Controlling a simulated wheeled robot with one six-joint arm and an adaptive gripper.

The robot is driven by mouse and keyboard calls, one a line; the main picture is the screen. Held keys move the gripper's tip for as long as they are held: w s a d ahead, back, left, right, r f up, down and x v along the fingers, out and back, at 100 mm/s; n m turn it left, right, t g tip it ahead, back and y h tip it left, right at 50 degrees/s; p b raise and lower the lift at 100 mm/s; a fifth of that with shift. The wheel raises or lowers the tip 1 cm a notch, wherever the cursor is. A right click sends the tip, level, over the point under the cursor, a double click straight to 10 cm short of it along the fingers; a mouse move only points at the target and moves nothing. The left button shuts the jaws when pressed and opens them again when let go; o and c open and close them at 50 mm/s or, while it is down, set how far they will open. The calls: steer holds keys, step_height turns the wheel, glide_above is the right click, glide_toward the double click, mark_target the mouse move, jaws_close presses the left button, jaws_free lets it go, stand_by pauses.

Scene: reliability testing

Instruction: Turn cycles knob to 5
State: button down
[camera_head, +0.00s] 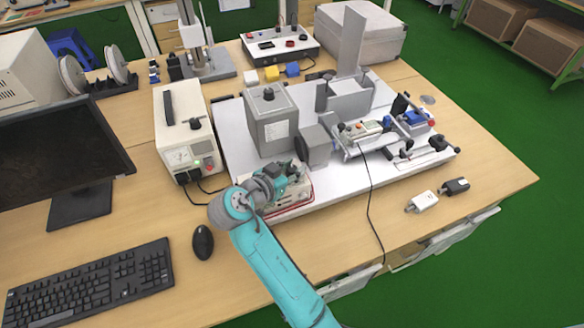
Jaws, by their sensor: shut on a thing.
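A small light control box with a red edge (301,202) sits at the front left of the white test platform. My gripper (298,178) is down over the top of this box, with my teal arm reaching in from the bottom of the picture. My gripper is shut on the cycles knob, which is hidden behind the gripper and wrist. The knob's pointer, its scale and its present setting cannot be read in this view.
A grey box (271,122) stands on the platform behind my gripper, and a grey block (314,146) is close on its right. A power supply (184,128), monitor (60,150), mouse (202,242) and keyboard (90,287) are left. A black cable (369,200) crosses the front edge.

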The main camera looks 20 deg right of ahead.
steer(key=shift+f, duration=0.2)
steer(key=c, duration=0.8)
jaws_free()
steer(key=shift+r, duration=0.15)
steer(key=shift+s+a+r, duration=0.1)
steer(key=shift+a, duration=0.15)
steer(key=v, duration=1.1)
steer(key=shift+s+a+r, duration=0.1)
